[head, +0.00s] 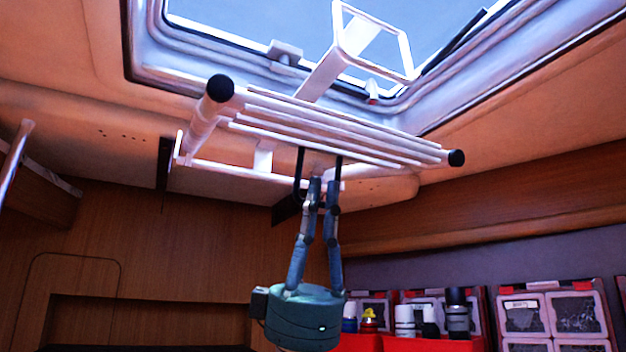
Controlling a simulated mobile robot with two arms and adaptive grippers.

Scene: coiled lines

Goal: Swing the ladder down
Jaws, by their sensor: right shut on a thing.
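The white ladder (320,128) is folded up below the open roof hatch. Its rails and rungs lie close together, and black caps close the rail ends. A thin black pull loop (298,172) hangs from the ladder's underside. My right gripper (323,182) reaches up from below, with its teal body under the ladder. Its two fingers are nearly together at the bottom of the loop and shut on it. The fingertips hide part of the loop. My left gripper is not in view.
The hatch frame (190,82) surrounds the opening above, with a white bracket (372,45) across it. Red bins (430,343) with bottles and clear-fronted drawers (552,316) stand at the lower right. A wooden wall (150,245) is behind. The space below the ladder at left looks free.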

